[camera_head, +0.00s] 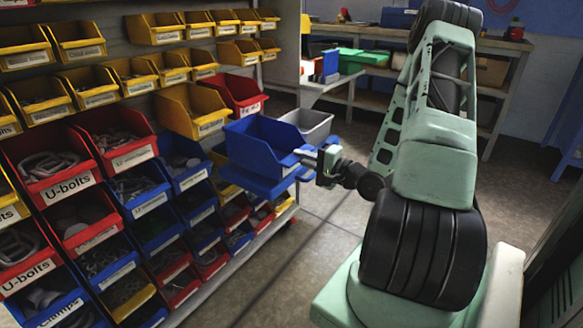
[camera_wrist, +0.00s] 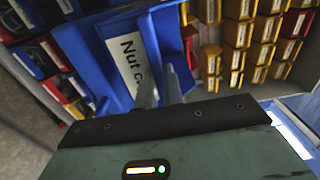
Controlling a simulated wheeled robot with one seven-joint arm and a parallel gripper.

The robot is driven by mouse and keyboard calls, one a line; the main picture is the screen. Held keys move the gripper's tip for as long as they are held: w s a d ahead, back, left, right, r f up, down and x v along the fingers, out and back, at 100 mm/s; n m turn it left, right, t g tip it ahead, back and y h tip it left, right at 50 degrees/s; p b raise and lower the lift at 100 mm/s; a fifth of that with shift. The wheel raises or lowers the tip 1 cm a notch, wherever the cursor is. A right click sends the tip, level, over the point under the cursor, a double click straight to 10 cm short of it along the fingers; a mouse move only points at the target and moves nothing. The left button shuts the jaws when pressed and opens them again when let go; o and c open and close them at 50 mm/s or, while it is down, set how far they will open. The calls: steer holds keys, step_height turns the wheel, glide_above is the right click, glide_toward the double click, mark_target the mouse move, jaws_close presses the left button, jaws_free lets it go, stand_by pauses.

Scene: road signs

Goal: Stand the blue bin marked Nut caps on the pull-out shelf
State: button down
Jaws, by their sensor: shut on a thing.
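The blue bin (camera_head: 258,142) is at the rack's right end in the head view. Its white label, reading "Nut c…" before a finger covers the rest, faces my gripper in the wrist view, where the bin (camera_wrist: 98,62) fills the upper left middle. My gripper (camera_head: 308,160) is shut on the bin's front; its fingers (camera_wrist: 160,88) also show in the wrist view. A flat blue piece (camera_head: 262,184) lies just under the bin. I cannot tell whether it is the pull-out shelf, or whether the bin touches it.
The rack of yellow, red and blue bins (camera_head: 120,150) fills the left. A grey bin (camera_head: 309,124) sits just behind the blue bin. A light ledge (camera_head: 330,82) with small items stands behind. A workbench (camera_head: 490,44) runs along the back wall. The floor (camera_head: 330,225) between rack and arm is clear.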

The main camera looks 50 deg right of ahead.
mark_target(292, 169)
steer(key=shift+w+a, duration=0.15)
steer(key=shift+w, duration=1.65)
steer(key=shift+w+f+b, duration=0.2)
steer(key=shift+f+b, duration=0.75)
steer(key=shift+f, duration=0.75)
steer(key=shift+f, duration=0.2)
steer(key=c, duration=1.5)
jaws_free()
